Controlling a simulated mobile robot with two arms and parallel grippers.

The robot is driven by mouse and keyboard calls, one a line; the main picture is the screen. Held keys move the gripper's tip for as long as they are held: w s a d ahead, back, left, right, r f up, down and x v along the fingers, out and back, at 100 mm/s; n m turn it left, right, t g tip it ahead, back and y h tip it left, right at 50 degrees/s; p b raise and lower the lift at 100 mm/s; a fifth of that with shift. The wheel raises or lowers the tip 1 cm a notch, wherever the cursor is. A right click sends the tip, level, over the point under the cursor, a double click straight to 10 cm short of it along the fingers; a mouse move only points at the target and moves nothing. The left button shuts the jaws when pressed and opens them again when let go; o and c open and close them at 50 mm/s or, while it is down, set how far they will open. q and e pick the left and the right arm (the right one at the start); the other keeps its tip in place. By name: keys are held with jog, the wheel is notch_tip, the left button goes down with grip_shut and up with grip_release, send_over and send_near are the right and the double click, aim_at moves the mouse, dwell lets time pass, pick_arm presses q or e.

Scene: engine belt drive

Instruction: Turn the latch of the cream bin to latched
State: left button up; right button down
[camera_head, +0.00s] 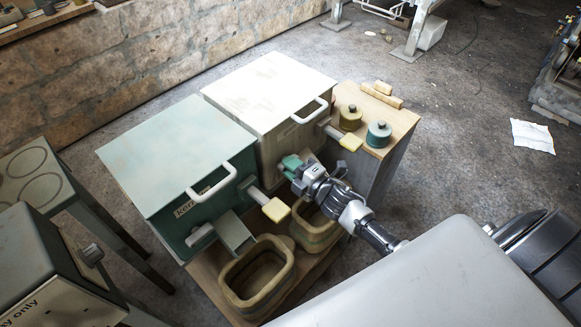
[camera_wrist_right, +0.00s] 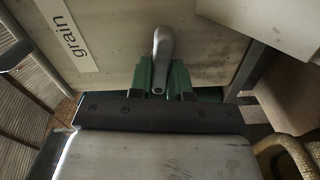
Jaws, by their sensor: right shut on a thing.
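The cream bin (camera_head: 270,90) stands at the back beside the teal bin, its white lid handle at the front edge. In the right wrist view its front (camera_wrist_right: 120,30) carries a label reading "grain". Its latch, a rounded grey lever (camera_wrist_right: 161,50), stands about upright in that view. My right gripper (camera_head: 289,163) is at the lower front of the cream bin, with the green fingers (camera_wrist_right: 160,85) on both sides of the latch and shut on it. The gripper hides the latch in the head view. My left gripper is not in view.
The teal bin (camera_head: 180,150) stands close on the left, with a yellow-ended lever (camera_head: 274,209). The cream bin has a similar lever (camera_head: 350,142). Open tubs (camera_head: 245,300) sit below. Two round weights (camera_head: 378,134) stand on the wooden top at right. Floor beyond is mostly clear.

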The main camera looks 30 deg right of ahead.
jog(key=shift+f+n, duration=0.1)
jog(key=shift+n, duration=0.7)
jog(key=c, duration=1.1)
grip_release()
jog(key=shift+o, duration=0.2)
jog(key=v, duration=1.1)
jog(key=shift+w, duration=0.1)
